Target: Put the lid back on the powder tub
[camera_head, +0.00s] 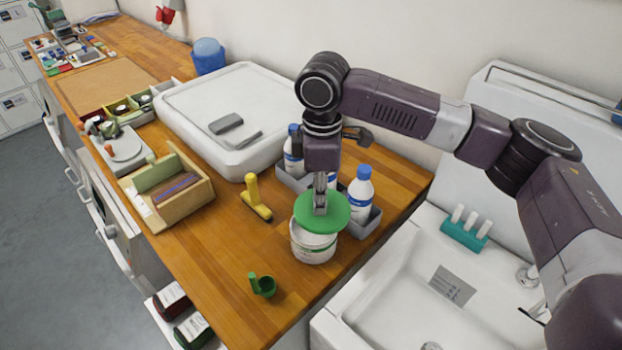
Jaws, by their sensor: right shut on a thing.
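The powder tub (313,245) is a white round tub with a green stripe on its label, standing upright on the wooden counter near the sink. The green round lid (336,217) is over the tub's mouth, reaching past its rim toward the back right. I cannot tell whether the lid touches the rim. My right gripper (320,206) points down from above and is shut on the lid at its middle. The tub's opening is mostly hidden under the lid. My left gripper is not in view.
A grey caddy (371,222) with white, blue-capped bottles (359,193) stands close behind the tub. A green scoop (262,286) and a yellow-handled tool (256,198) lie nearby. The sink (400,290) is at the right. Bare counter lies left of the tub.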

